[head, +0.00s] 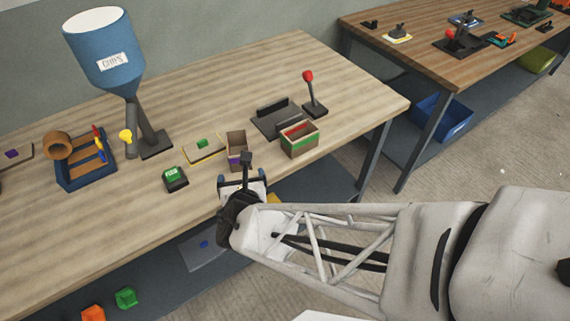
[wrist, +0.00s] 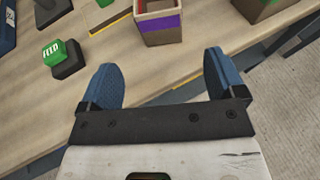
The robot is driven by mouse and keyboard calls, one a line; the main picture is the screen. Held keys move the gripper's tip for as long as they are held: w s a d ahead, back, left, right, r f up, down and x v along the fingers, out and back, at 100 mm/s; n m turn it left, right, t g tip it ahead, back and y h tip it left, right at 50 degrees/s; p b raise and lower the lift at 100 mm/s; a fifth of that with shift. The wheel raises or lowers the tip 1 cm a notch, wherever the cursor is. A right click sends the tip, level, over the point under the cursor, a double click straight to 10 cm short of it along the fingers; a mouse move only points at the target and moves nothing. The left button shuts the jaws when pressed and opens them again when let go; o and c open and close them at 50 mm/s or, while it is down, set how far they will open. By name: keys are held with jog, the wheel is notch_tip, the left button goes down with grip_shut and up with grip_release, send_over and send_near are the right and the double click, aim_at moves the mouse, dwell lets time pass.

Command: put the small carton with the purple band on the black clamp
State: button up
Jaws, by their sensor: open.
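The small carton with the purple band (head: 237,156) stands upright and open-topped on the wooden table near its front edge. In the wrist view the carton (wrist: 162,24) is at the top centre, ahead of my fingers. My gripper (head: 241,180) is open and empty, just in front of the carton and apart from it. Its two blue fingers also show in the wrist view (wrist: 160,72), spread with only tabletop between them. The black clamp (head: 278,119) appears to be the dark flat fixture with an upright plate, behind and right of the carton. Nothing lies on it.
A green-banded carton (head: 299,140) with red contents stands close in front of the clamp. A red-knobbed lever (head: 314,96) rises behind it. A green FEED button (head: 175,176) and a yellow-edged pad (head: 204,149) are left of the purple-banded carton. A blue chips hopper (head: 104,55) stands farther left.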

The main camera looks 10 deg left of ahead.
jog(key=w+d+r+m+g+h, duration=0.1)
jog(key=w+d+r+m+h, duration=0.2)
jog(key=d+m, duration=0.4)
jog(key=w+d+r+m+g+h, duration=0.1)
jog(key=d+r+m+h, duration=0.2)
jog(key=d+r+m, duration=0.35)
jog(key=w+d+r+m+h, duration=0.2)
jog(key=d+m+h, duration=0.15)
jog(key=d, duration=0.65)
jog(key=s+d+r+m+g+y, duration=0.2)
jog(key=s+d+r+m+g, duration=0.2)
jog(key=m, duration=0.7)
jog(key=s+d+r+m+g+y, duration=0.2)
jog(key=s+d+r+m+g, duration=0.2)
jog(key=s+d+m, duration=0.4)
jog(key=d+r+m, duration=0.1)
jog(key=d+m, duration=0.1)
jog(key=m, duration=0.2)
jog(key=shift+s+m, duration=0.3)
jog(key=shift+o, duration=0.4)
jog(key=shift+y, duration=0.25)
jog(key=shift+w, duration=0.1)
